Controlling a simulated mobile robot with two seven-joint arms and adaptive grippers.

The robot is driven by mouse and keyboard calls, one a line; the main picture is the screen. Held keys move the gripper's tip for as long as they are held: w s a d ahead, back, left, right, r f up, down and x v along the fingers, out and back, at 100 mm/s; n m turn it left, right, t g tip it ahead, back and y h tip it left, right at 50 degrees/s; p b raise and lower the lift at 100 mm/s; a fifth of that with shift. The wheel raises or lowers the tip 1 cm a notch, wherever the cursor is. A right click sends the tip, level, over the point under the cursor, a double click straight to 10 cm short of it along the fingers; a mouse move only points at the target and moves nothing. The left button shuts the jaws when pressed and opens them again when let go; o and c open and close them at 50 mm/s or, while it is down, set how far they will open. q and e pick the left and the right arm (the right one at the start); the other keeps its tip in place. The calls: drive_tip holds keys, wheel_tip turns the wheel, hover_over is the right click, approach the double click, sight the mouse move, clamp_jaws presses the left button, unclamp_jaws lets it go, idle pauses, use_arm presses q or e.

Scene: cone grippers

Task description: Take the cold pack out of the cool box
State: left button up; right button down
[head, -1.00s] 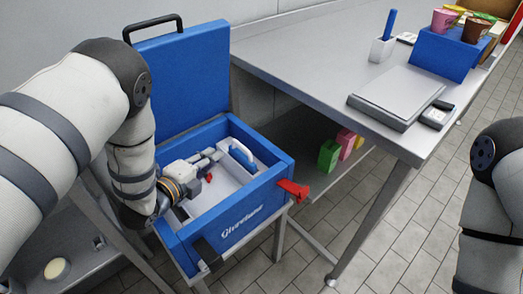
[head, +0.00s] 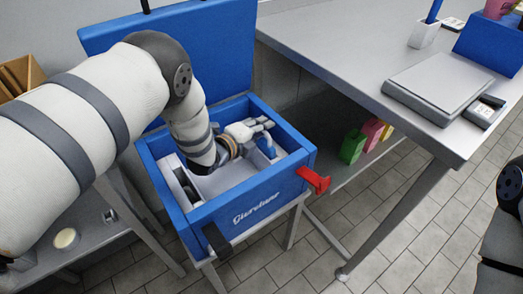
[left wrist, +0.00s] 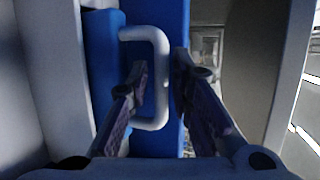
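The cool box (head: 278,190) is blue, with its lid (head: 225,55) standing open. The cold pack, blue (head: 266,145), stands inside at the box's right end, partly covered by my left gripper. My left gripper (head: 264,124) is inside the box at the pack. Its fingers (left wrist: 161,68) are open, one on each side of the handle's bar, with gaps visible. My right arm shows at the right edge, but its gripper is out of view.
The box stands on a stand beside a metal table (head: 350,50) bearing a flat scale (head: 437,85). Green and pink cartons (head: 353,145) stand under the table. Box walls surround my left gripper closely.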

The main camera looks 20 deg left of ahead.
use_arm(q)
clamp_jaws()
drive_tip(key=shift+r, duration=0.15)
